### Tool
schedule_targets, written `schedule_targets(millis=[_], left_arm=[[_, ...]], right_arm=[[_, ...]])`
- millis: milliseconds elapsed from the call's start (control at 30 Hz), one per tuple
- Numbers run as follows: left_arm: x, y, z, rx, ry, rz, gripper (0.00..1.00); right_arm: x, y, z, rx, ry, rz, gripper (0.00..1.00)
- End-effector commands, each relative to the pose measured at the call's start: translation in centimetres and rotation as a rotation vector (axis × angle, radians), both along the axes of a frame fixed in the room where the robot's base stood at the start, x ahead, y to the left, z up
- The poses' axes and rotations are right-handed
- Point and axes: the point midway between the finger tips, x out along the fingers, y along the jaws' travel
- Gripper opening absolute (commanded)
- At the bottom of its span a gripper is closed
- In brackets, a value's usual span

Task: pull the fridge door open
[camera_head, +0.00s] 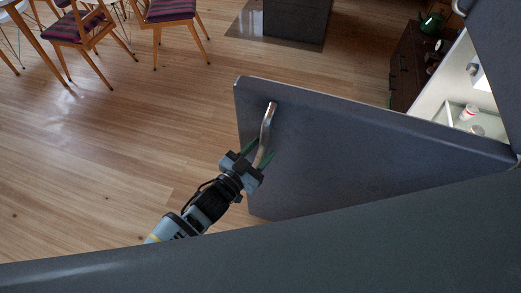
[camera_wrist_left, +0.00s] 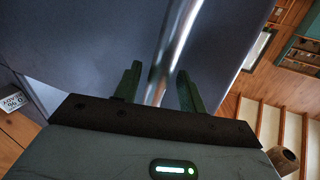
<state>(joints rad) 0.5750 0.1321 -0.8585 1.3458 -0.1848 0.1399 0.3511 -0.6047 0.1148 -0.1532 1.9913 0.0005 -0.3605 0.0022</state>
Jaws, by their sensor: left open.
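The fridge door (camera_head: 370,150) is a dark grey panel that stands swung out from the fridge, with a gap showing the lit white interior (camera_head: 465,85). Its curved metal handle (camera_head: 268,125) is near the door's free edge. My left gripper (camera_head: 258,157) is at the lower end of the handle, with its green fingers open on either side of it. In the left wrist view the handle (camera_wrist_left: 172,50) runs between the two open fingers (camera_wrist_left: 158,85). I cannot tell whether a finger touches it. My right gripper is not in view.
Wooden chairs with striped seats (camera_head: 85,25) stand at the upper left. A dark block (camera_head: 297,20) stands on the floor at the top. A dark wooden cabinet (camera_head: 408,60) is beyond the door. The wooden floor (camera_head: 120,140) left of the door is clear.

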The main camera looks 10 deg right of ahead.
Motion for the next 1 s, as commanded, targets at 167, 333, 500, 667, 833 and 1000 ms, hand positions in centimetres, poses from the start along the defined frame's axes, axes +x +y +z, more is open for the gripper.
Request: schedule_targets(millis=[167, 333, 500, 667, 833, 1000], left_arm=[[-1.5, 1.7, 0.0, 0.002, 0.001, 0.0, 0.41], [-3.3, 3.8, 0.0, 0.001, 0.001, 0.0, 0.41], [-4.6, 5.2, 0.0, 0.001, 0.001, 0.0, 0.41], [-5.0, 5.7, 0.1, 0.001, 0.001, -0.001, 0.41], [-5.0, 5.7, 0.1, 0.001, 0.001, -0.001, 0.41], [-5.0, 5.7, 0.1, 0.001, 0.001, -0.001, 0.41]], right_arm=[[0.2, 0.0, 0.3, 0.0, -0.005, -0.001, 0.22], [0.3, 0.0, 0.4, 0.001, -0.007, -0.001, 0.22], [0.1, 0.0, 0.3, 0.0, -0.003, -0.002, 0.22], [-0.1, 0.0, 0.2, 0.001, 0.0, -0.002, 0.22], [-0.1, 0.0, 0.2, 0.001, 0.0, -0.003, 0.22], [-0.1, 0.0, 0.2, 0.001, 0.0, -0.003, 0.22]])
